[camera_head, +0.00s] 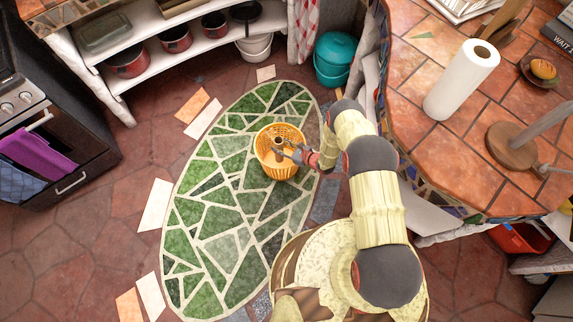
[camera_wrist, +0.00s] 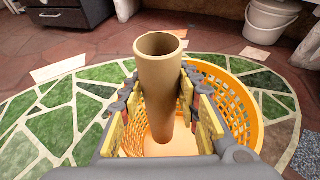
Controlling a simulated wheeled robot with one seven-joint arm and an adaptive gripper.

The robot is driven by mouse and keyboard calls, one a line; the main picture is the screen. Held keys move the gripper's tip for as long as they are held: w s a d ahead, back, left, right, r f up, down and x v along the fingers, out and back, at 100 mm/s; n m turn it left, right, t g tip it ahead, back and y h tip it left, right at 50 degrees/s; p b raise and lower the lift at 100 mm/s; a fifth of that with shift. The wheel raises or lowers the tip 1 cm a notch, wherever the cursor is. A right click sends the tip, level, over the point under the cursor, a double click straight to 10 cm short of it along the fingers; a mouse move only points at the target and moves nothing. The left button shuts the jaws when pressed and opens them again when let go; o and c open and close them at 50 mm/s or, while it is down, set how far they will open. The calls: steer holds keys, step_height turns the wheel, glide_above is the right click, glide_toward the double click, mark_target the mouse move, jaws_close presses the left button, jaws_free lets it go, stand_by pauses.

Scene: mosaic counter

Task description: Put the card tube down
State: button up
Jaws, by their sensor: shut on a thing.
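The card tube (camera_wrist: 158,80) is a plain tan cylinder, open at its top end. In the wrist view it stands roughly upright between the fingers of my gripper (camera_wrist: 160,105), which is shut on it. Its lower end is over or inside an orange basket (camera_wrist: 238,104); whether it touches the basket floor I cannot tell. In the head view my gripper (camera_head: 292,153) reaches over the rim of the basket (camera_head: 268,168), and the tube (camera_head: 278,142) shows only as a small end there.
The basket stands on a green mosaic oval (camera_head: 222,245) in the floor. A tiled counter (camera_head: 420,85) with a paper towel roll (camera_head: 462,80) is on the right. A stove (camera_head: 50,150) is at left, and shelves with pots (camera_head: 180,50) are behind. A teal bucket (camera_head: 335,58) stands near the counter.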

steer(key=shift+w+a+r+g, duration=0.2)
steer(key=shift+w+r+g, duration=0.15)
steer(key=shift+r, duration=0.2)
step_height(320, 180, down, 10)
steer(key=b, duration=0.4)
steer(key=shift+r+n, duration=0.25)
steer(key=shift+n, duration=0.05)
steer(key=shift+w, duration=0.1)
steer(key=shift+f, duration=0.6)
steer(key=o, duration=0.8)
steer(key=shift+o, duration=0.2)
steer(key=shift+r, duration=0.1)
